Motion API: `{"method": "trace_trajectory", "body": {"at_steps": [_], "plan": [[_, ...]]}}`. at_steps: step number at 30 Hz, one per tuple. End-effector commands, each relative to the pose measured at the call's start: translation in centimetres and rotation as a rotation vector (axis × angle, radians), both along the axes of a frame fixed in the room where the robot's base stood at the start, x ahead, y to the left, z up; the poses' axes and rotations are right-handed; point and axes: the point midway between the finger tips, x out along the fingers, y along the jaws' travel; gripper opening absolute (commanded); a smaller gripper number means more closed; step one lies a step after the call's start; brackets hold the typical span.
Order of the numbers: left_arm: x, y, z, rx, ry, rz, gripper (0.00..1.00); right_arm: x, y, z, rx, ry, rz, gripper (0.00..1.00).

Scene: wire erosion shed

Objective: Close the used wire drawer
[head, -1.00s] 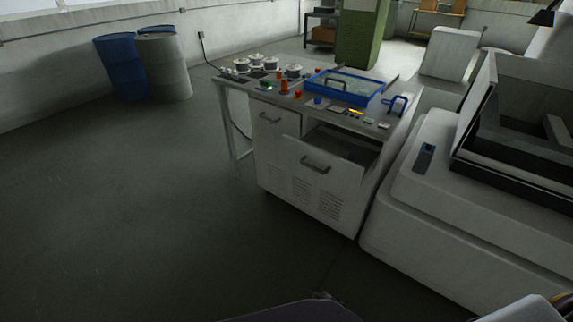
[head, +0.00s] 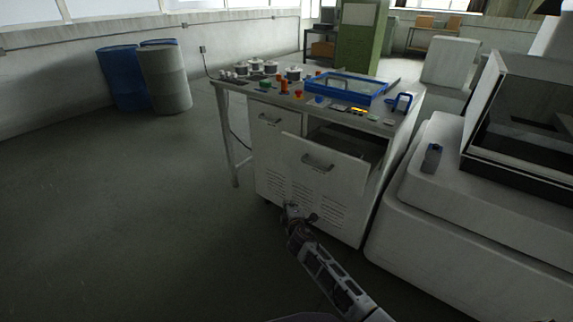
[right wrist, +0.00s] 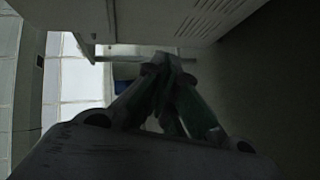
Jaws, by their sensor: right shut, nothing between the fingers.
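The used wire drawer (head: 322,164) is the wide right-hand drawer of the white cabinet. It stands pulled out, with a dark opening behind its front panel and a bar handle (head: 317,163) on it. My right gripper (head: 290,208) is in front of the cabinet, low, below the drawer front and near the vent slots. It looks apart from the drawer. In the right wrist view the fingers (right wrist: 165,62) are together and empty, with the slotted white panel (right wrist: 205,18) above. My left gripper is not in view.
A narrower drawer (head: 268,122) beside it looks closed. The cabinet top (head: 235,86) holds spools, a blue tray (head: 345,88) and small parts. A large white machine (head: 470,210) stands close on the right. Drums (head: 165,78) are at the back left; the left floor is clear.

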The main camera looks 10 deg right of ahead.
Motion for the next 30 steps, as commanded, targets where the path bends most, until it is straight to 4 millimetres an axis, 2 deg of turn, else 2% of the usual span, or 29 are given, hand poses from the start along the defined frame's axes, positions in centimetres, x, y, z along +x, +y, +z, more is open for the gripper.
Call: {"method": "trace_trajectory", "body": {"at_steps": [3,6,9,12,17,30], "plan": [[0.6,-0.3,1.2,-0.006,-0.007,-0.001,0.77,1.7,0.7,4.4,-0.066,-0.098,0.010,0.00],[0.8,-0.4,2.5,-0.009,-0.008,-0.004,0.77,2.5,1.1,7.7,-0.117,-0.165,0.013,0.00],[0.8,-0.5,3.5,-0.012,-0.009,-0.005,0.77,2.9,1.4,10.3,-0.153,-0.216,0.011,0.00],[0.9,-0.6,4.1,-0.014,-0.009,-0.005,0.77,3.0,1.5,11.9,-0.177,-0.247,0.010,0.00],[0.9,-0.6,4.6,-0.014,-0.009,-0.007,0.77,3.1,1.6,12.7,-0.186,-0.260,0.009,0.00],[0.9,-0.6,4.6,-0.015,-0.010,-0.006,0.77,3.0,1.7,12.7,-0.185,-0.259,0.009,0.00]]}}
